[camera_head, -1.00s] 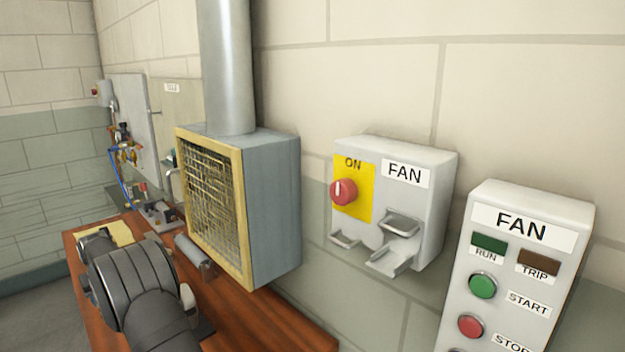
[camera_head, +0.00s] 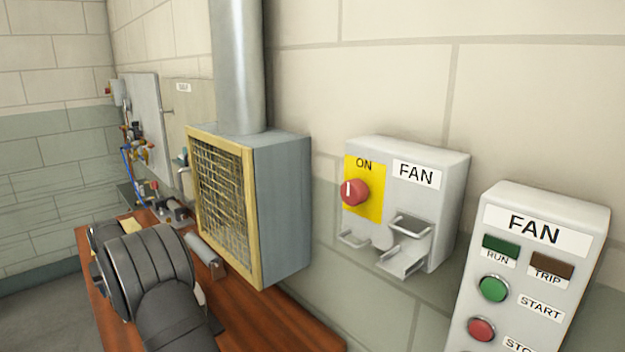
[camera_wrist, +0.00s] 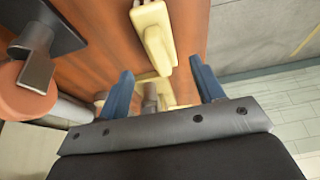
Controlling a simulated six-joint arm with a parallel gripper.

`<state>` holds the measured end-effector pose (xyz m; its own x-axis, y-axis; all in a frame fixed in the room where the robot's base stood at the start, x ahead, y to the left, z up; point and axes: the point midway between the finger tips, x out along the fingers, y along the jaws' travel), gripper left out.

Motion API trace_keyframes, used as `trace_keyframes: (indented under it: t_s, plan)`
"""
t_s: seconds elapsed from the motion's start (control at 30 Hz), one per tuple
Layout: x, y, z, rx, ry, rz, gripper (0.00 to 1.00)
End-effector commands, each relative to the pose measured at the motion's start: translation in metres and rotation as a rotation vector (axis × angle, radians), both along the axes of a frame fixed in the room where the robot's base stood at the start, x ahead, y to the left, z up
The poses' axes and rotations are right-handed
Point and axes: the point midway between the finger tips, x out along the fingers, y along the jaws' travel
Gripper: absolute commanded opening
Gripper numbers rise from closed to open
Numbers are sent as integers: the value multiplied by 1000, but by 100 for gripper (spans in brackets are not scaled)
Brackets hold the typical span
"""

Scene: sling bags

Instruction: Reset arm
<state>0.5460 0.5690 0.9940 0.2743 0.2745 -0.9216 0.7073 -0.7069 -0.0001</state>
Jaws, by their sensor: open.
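My gripper (camera_wrist: 162,92) shows in the wrist view with its two blue fingers spread wide apart. It is open, and nothing is held between the fingers. Below it lies the reddish-brown wooden bench (camera_wrist: 105,25), with a pale yellow piece (camera_wrist: 153,35) just beyond the fingers. In the head view my dark arm reaches over the left part of the bench (camera_head: 265,325), and the fingers are hidden behind it.
A FAN switch box (camera_head: 440,185) and a FAN start-stop panel (camera_head: 570,285) are on the right. A metal cylinder (camera_head: 202,250) lies near my arm.

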Motion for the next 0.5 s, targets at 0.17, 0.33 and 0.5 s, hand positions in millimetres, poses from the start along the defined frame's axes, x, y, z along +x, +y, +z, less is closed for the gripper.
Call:
trace_keyframes:
  t_s: [0.17, 0.33, 0.5]
  plan:
    - [10, 10, -37, -3, 3, 0, 61]
    - [19, 18, -67, -3, 3, 0, 61]
    - [19, 18, -29, 3, -3, 0, 61]
